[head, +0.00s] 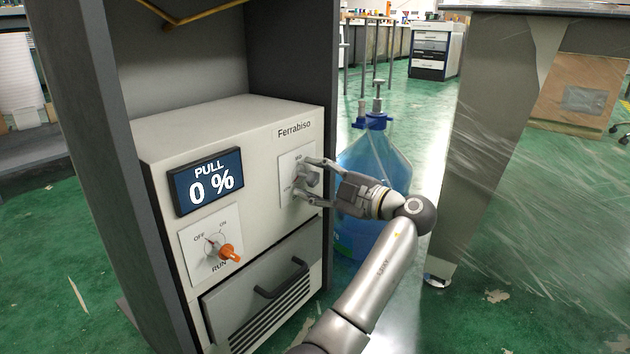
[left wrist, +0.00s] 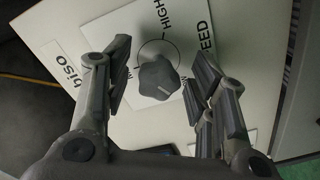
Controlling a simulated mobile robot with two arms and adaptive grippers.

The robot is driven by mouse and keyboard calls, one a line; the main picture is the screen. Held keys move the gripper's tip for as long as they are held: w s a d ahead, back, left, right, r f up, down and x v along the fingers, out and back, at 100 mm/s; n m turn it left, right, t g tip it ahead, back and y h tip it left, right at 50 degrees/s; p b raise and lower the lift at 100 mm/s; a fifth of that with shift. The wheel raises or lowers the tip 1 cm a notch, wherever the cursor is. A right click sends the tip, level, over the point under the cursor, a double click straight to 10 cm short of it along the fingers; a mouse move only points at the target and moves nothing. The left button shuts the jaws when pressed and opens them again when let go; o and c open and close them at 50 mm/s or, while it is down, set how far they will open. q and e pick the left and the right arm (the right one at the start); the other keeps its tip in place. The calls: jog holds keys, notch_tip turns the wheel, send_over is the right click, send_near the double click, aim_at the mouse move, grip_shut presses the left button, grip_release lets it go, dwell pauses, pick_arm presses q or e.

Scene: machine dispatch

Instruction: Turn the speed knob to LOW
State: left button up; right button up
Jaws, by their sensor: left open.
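The dark grey lobed speed knob (head: 308,178) sits on a white label plate on the right part of the machine's front. In the left wrist view the knob (left wrist: 158,77) shows whole, with a short pale mark on its lower right part. HIGH is readable above it there; the other position labels are small or partly hidden. My left gripper (head: 302,178) is open at the plate, one finger above the knob and one below. In the left wrist view its fingers (left wrist: 160,85) stand on both sides of the knob, with visible gaps. My right gripper is not in view.
The machine (head: 230,120) stands in a dark frame (head: 100,130). It has a display (head: 207,182) reading PULL 0 %, an orange-tipped RUN switch (head: 222,248) and a drawer (head: 265,290). A blue bottle (head: 375,155) stands behind my gripper. A table leg (head: 500,130) is at right.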

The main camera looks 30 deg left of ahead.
pick_arm(q)
jog(key=d, duration=1.2)
jog(key=shift+s, duration=0.45)
